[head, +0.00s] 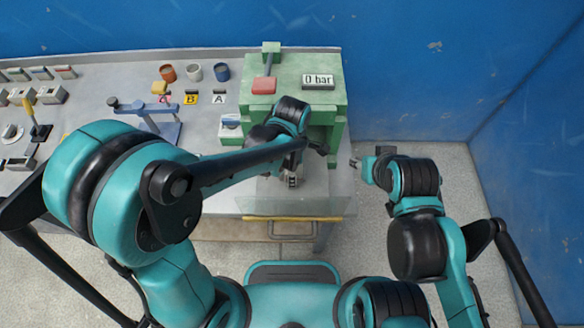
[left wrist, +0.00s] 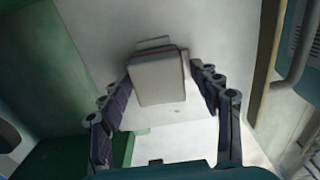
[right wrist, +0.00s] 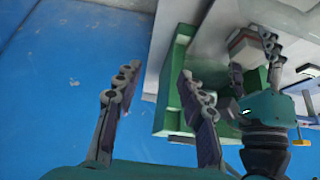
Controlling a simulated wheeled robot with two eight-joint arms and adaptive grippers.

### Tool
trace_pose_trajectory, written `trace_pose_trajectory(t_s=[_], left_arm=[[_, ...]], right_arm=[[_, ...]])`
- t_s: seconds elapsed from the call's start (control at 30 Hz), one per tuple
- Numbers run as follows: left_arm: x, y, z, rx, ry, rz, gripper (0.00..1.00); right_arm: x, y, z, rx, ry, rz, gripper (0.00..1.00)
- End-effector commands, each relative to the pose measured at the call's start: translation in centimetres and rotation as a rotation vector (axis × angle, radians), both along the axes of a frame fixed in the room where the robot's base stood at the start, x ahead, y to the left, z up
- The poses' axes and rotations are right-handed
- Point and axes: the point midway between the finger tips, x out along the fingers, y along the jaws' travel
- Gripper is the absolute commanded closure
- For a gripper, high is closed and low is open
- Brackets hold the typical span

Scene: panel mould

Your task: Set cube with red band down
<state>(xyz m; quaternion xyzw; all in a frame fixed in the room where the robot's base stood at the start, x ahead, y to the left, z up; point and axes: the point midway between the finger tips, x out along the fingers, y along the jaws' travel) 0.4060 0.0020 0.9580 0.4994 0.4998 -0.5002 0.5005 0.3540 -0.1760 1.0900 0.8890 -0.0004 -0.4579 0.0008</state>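The cube with the red band (left wrist: 158,80) is pale grey, with a thin dark red band near its far edge. It stands between the fingers of my left gripper (left wrist: 165,75) over a pale surface. The fingers look spread, with a narrow gap on the cube's right; contact on the left is unclear. The right wrist view also shows the cube (right wrist: 246,46) beside the left gripper's fingers (right wrist: 254,60). In the head view my left arm mostly hides this spot. My right gripper (right wrist: 158,75) is open and empty, right of the green press frame (head: 340,115).
The press carries a red block (head: 264,85) and a "0 bar" display (head: 318,80). Several cups, lettered tags and a blue stand (head: 150,115) are on the grey bench (head: 110,70) to the left. A clear panel (head: 290,207) and yellow bar lie at the front edge. Blue walls close the right.

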Motion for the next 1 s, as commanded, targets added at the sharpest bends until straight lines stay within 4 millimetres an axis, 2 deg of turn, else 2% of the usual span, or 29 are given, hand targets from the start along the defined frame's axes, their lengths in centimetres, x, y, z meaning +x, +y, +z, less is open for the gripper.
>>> trace_pose_trajectory(t_s=[0.23, 0.33, 0.7, 0.83, 1.0], left_arm=[[0.0, 0.0, 0.2, 0.000, 0.000, -0.001, 0.37], [0.0, 0.0, 1.1, -0.001, 0.000, -0.001, 0.37], [0.0, 0.0, 8.9, -0.001, 0.000, -0.001, 0.37], [0.0, 0.0, 10.8, -0.001, 0.000, -0.001, 0.37], [0.0, 0.0, 12.0, -0.001, 0.000, -0.001, 0.37]], right_arm=[[0.0, 0.0, 0.1, 0.000, 0.000, 0.000, 0.60], [0.0, 0.0, 0.5, 0.000, 0.000, 0.000, 0.60], [0.0, 0.0, 2.9, 0.000, 0.000, 0.000, 0.60], [0.0, 0.0, 3.3, 0.000, 0.000, 0.000, 0.60], [0.0, 0.0, 3.6, 0.000, 0.000, 0.000, 0.60]])
